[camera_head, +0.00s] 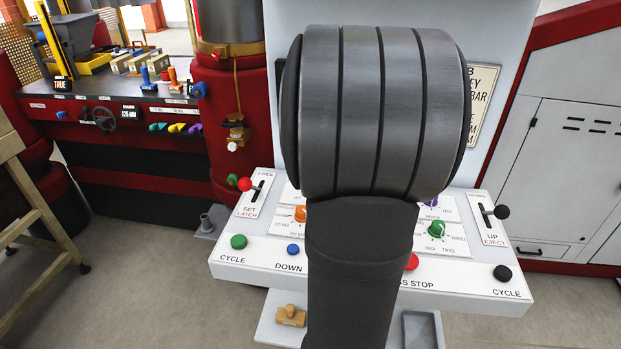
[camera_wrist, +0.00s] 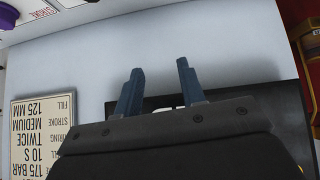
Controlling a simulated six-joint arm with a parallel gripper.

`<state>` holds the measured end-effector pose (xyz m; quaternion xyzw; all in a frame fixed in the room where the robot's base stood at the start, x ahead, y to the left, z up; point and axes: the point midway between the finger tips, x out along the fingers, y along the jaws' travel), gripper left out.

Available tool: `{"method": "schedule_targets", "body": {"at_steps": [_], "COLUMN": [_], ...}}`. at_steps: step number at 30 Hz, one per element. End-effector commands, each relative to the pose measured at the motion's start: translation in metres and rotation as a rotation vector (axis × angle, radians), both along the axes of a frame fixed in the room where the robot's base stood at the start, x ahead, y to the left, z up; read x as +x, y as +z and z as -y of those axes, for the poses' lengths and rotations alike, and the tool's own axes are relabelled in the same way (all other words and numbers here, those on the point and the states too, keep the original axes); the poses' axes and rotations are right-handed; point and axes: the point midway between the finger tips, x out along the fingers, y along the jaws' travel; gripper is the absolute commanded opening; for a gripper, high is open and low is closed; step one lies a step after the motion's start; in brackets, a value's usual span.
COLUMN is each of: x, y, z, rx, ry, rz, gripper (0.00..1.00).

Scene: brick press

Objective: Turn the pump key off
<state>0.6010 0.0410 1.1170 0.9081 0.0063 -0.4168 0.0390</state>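My gripper (camera_wrist: 158,85) shows in the wrist view, with two blue-grey fingers apart and nothing seen between them. The fingers are in front of a pale panel (camera_wrist: 215,50) and a black plate (camera_wrist: 258,97), which is partly covered by the gripper body. A small white mark shows on the plate between the fingers. I cannot make out the pump key for certain in either view. In the head view my arm fills the middle and hides my gripper and part of the press panel.
A white console (camera_head: 250,258) carries several knobs, buttons and two levers. A sign plate (camera_wrist: 42,125) appears upside down in the wrist view. A brass fitting (camera_head: 236,128) is on the red column at left. A grey cabinet (camera_head: 570,160) stands at right.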

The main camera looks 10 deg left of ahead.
Motion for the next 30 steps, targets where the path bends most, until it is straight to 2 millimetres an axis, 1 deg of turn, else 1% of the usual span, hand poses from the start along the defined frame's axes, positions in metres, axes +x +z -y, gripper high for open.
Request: {"method": "schedule_targets", "body": {"at_steps": [1,3,9,12,15,17,20,30], "x": [-0.007,-0.02,-0.051,-0.06,-0.063,-0.062,-0.057,-0.033], "y": [0.008,0.015,0.036,0.042,0.041,0.037,0.024,-0.044], "z": [-0.006,-0.015,-0.042,-0.05,-0.053,-0.055,-0.057,-0.07], "rx": [-0.015,-0.031,-0.032,-0.028,-0.025,-0.024,-0.025,-0.026], "ry": [0.049,0.133,0.369,0.437,0.466,0.469,0.468,0.466], "rz": [-0.055,-0.136,-0.284,-0.313,-0.326,-0.328,-0.329,-0.33], "gripper": [0.36,0.36,0.36,0.36,0.36,0.36,0.36,0.36]}}
